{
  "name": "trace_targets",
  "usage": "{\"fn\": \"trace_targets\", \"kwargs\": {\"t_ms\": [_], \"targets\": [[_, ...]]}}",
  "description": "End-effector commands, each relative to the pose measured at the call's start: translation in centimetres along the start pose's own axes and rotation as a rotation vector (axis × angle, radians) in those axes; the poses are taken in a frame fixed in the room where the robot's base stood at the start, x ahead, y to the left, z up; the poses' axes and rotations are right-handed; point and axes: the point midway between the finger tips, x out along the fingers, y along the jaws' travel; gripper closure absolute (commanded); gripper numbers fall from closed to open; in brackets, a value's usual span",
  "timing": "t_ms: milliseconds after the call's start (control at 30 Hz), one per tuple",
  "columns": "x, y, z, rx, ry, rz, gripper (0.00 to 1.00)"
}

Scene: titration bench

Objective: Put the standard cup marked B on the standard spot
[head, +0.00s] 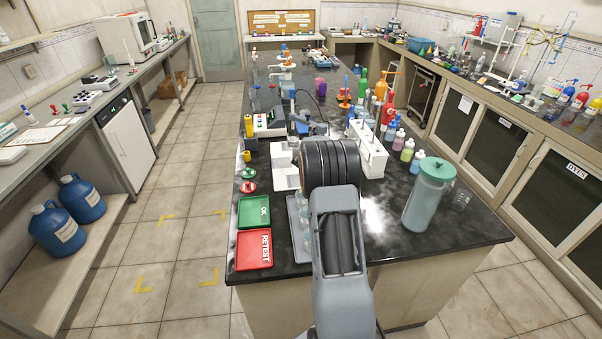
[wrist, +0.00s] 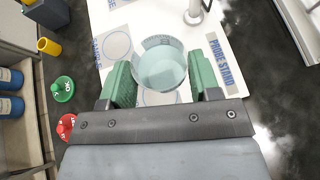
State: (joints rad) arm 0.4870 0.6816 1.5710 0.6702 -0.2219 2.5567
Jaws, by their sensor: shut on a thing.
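In the wrist view, my gripper (wrist: 160,76) has its green fingers shut on a clear, bluish cup (wrist: 162,66). The cup is above a white board (wrist: 138,18) with printed ring spots. Part of another ring (wrist: 152,99) shows below the cup. I cannot tell which ring is the standard spot. In the head view, my arm hides the gripper and cup; part of the white board (head: 284,178) shows.
A probe stand (wrist: 197,17) rises beside the cup. A white rack (head: 372,155) and a large lidded jug (head: 427,195) stand right of my arm.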

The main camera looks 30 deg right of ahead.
Motion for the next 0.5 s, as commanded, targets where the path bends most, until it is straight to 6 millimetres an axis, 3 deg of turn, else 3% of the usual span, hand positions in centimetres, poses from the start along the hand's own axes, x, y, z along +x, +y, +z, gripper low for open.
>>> {"fn": "trace_targets", "kwargs": {"t_ms": [267, 500], "targets": [[0.0, 1.0, -1.5, -0.001, 0.000, 0.001, 0.68], [0.7, 2.1, -4.5, -0.002, 0.002, -0.001, 0.68]]}}
